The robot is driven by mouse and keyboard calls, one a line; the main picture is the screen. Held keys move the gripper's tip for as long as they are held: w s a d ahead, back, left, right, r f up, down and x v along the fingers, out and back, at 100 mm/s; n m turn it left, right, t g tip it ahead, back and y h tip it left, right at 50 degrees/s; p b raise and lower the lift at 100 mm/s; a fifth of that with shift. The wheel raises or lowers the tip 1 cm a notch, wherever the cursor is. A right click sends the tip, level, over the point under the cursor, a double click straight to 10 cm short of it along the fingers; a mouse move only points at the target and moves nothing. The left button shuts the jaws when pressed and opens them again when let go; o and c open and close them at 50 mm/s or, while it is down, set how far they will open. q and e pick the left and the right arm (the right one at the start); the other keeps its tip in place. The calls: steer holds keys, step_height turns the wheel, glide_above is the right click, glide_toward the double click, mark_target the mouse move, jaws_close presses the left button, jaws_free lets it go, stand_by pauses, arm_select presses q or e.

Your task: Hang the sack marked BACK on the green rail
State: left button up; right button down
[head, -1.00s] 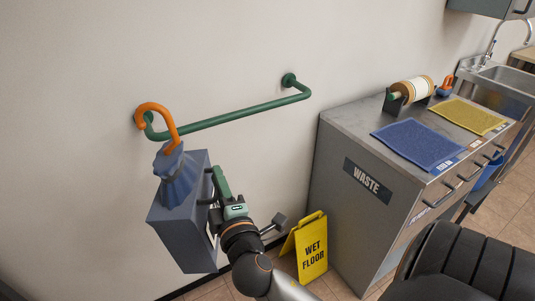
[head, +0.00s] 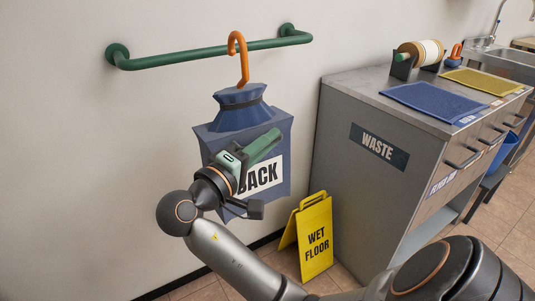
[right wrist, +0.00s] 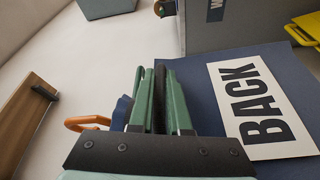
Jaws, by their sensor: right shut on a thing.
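The blue sack marked BACK (head: 219,143) hangs upright in front of the wall, its white label partly behind my gripper. It also fills the right of the right wrist view (right wrist: 200,75). Its orange hook (head: 243,70) overlaps the green rail (head: 190,56) right of the rail's middle; I cannot tell whether the hook rests on it. My right gripper (head: 262,146) is in front of the sack. In the right wrist view its green fingers (right wrist: 160,95) are closed on a dark part of the sack beside the label. My left gripper is out of view.
A grey WASTE cabinet (head: 350,180) stands right of the sack, with a blue mat (head: 432,101), a yellow mat (head: 485,81) and a roll (head: 425,52) on top. A yellow WET FLOOR sign (head: 315,237) stands on the floor between them. The wall left of the sack is clear.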

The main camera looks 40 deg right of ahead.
steer(key=shift+w+d, duration=0.1)
steer(key=shift+w, duration=0.15)
steer(key=shift+w+d+b, duration=0.35)
steer(key=shift+w+b, duration=0.2)
steer(key=shift+w, duration=1)
steer(key=shift+w+d+b, duration=0.4)
steer(key=shift+w+b, duration=0.2)
steer(key=shift+w, duration=0.95)
steer(key=shift+w+d+b, duration=0.35)
steer(key=shift+w+b, duration=0.2)
steer(key=shift+w, duration=1)
arm_select(q)
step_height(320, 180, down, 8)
steer(key=b, duration=0.4)
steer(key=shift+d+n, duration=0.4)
arm_select(e)
steer(key=w+d+f, duration=0.1)
steer(key=w+f, duration=0.3)
steer(key=w, duration=0.1)
steer(key=shift+w+d, duration=0.15)
steer(key=shift+w, duration=0.15)
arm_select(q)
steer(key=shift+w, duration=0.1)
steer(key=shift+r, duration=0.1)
arm_select(e)
steer(key=shift+f, duration=0.1)
steer(key=c, duration=0.8)
jaws_free()
steer(key=shift+f, duration=0.1)
